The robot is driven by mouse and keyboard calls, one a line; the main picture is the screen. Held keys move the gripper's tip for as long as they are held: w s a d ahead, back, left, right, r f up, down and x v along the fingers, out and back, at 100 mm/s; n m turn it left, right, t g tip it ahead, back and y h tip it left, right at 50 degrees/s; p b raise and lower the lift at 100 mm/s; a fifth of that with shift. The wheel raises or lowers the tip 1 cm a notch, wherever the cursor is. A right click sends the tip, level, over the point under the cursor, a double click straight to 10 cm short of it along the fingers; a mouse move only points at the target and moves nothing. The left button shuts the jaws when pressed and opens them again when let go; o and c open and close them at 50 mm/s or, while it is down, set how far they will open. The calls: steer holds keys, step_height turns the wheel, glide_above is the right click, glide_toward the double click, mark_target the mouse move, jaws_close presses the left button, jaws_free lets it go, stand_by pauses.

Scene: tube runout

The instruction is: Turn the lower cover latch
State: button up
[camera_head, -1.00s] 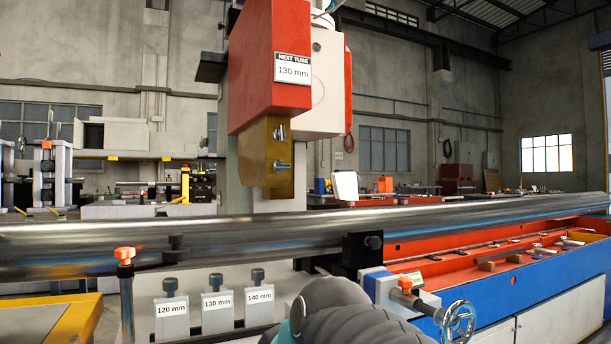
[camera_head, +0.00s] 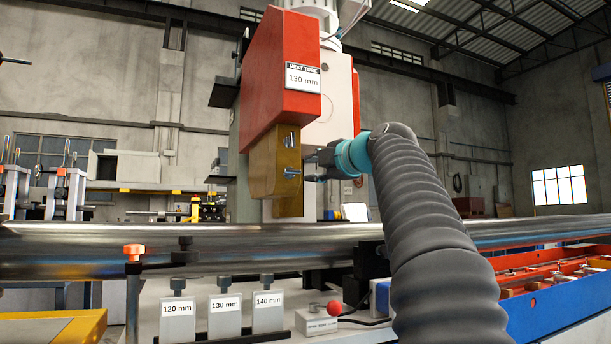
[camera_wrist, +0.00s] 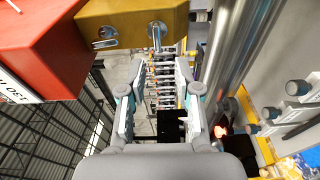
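The yellow-brown cover (camera_head: 274,160) hangs below the red housing and carries two metal latches. The upper latch (camera_head: 289,140) has its handle roughly upright. The lower latch (camera_head: 292,173) has its handle pointing sideways, toward my gripper. In the wrist view the cover (camera_wrist: 182,20) is at the top, with the upper latch (camera_wrist: 105,38) at left and the lower latch (camera_wrist: 157,36) near the middle. My gripper (camera_wrist: 158,72) is open and empty, its fingers apart just short of the lower latch. In the head view my gripper (camera_head: 312,167) is right of that latch; contact is unclear.
The red housing (camera_head: 283,75) bears a 130 mm sign (camera_head: 303,77). A long metal tube (camera_head: 90,245) runs across below the cover. Labelled 120, 130 and 140 mm blocks (camera_head: 225,315) stand in front, beside a red button (camera_head: 334,308).

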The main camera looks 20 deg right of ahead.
mark_target(294, 171)
steer(key=w+p, duration=0.1)
steer(key=w, duration=0.1)
steer(key=w+p, duration=0.2)
steer(key=w, duration=0.1)
steer(key=w+a+p, duration=0.1)
steer(key=w+p, duration=0.1)
steer(key=shift+w+r, duration=0.3)
steer(key=shift+w, duration=0.05)
steer(key=shift+w+f, duration=0.15)
steer(key=shift+f, duration=0.05)
steer(key=shift+c, duration=0.3)
jaws_close()
